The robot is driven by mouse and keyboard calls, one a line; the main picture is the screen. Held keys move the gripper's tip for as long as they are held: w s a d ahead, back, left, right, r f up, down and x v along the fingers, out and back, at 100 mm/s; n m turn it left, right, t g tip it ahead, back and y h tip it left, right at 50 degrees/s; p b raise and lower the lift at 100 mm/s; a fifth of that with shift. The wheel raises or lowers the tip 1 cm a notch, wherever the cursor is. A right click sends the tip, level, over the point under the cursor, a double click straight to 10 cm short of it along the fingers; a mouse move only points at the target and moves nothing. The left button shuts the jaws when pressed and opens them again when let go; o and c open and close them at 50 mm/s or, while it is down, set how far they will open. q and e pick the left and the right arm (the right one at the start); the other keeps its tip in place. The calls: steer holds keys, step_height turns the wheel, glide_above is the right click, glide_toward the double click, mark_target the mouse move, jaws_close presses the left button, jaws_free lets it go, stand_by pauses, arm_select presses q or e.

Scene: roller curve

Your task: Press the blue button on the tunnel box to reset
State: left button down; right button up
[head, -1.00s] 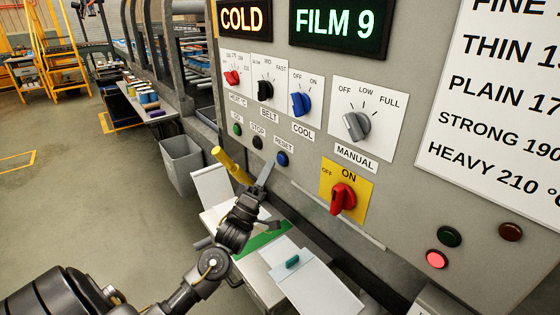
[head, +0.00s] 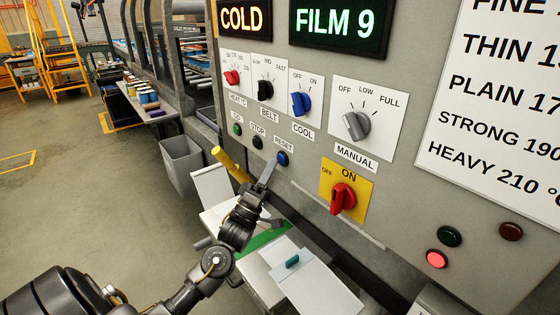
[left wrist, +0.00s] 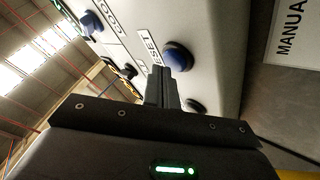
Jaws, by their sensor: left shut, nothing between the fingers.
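The blue RESET button (head: 283,158) sits on the grey front of the tunnel box (head: 300,137), below its RESET label. My left gripper (head: 273,164) is shut and empty, with its tips just left of the button. In the left wrist view the blue button (left wrist: 178,57) stands right at the end of the shut fingers (left wrist: 162,75). I cannot tell whether the tips touch it. The button looks raised from the panel. My right gripper is not in view.
A green button (head: 237,129) and a black STOP button (head: 258,142) lie left of RESET. A yellow handle (head: 230,165) juts out close to my left fingers. The red ON knob (head: 343,197) is to the lower right. A red lamp (head: 437,260) glows.

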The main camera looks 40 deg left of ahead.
arm_select(q)
steer(key=shift+w+d, duration=0.15)
steer(key=shift+w, duration=0.3)
stand_by(0.7)
steer(key=shift+s, duration=0.15)
steer(key=shift+s+a, duration=0.25)
steer(key=shift+s, duration=0.45)
steer(key=s, duration=0.2)
steer(key=s+a+p, duration=0.1)
steer(key=s, duration=0.1)
steer(key=shift+s+a+p, duration=0.2)
steer(key=shift+s+p, duration=0.1)
steer(key=shift+s, duration=0.1)
stand_by(0.9)
